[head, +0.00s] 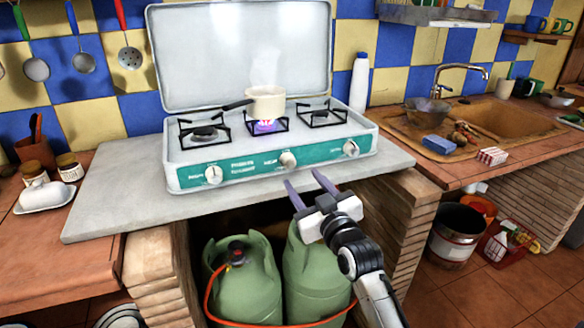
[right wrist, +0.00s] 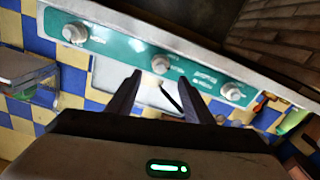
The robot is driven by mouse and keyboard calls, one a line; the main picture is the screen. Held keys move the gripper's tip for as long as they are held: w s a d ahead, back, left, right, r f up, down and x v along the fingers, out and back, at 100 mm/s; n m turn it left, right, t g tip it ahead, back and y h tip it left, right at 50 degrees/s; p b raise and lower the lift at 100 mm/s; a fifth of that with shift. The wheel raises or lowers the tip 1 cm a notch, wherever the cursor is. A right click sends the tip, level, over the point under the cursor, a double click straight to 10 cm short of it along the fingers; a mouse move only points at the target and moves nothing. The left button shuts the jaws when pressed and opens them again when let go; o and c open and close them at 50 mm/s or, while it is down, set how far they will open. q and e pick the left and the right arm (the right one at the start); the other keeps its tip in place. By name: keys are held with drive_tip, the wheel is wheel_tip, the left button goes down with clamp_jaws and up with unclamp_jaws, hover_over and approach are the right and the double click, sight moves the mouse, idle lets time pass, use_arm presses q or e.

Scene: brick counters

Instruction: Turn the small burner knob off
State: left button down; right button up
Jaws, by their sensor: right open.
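A camping-style stove (head: 180,155) with a raised white lid stands on the grey counter. Its teal front panel carries three white knobs: left (head: 213,174), middle (head: 288,160) and right (head: 351,149). Flame (head: 265,126) burns at the middle, smaller burner under a cream pot (head: 265,103). My right gripper (head: 304,178) is open and empty, just in front of and below the middle knob. In the right wrist view the middle knob (right wrist: 160,64) appears between and beyond the fingertips (right wrist: 159,76), seemingly apart from them. My left gripper is out of view.
The pot's dark handle (head: 237,104) points left; steam rises from the pot. Green gas cylinders (head: 243,285) with an orange hose stand under the counter (head: 120,190). A white bottle (head: 359,82) stands behind the stove at right. The counter strip before the panel is clear.

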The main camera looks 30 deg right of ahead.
sight(292, 167)
drive_tip(key=x, duration=0.8)
drive_tip(key=shift+w, duration=0.25)
drive_tip(key=c, duration=1)
drive_tip(key=shift+c, duration=0.2)
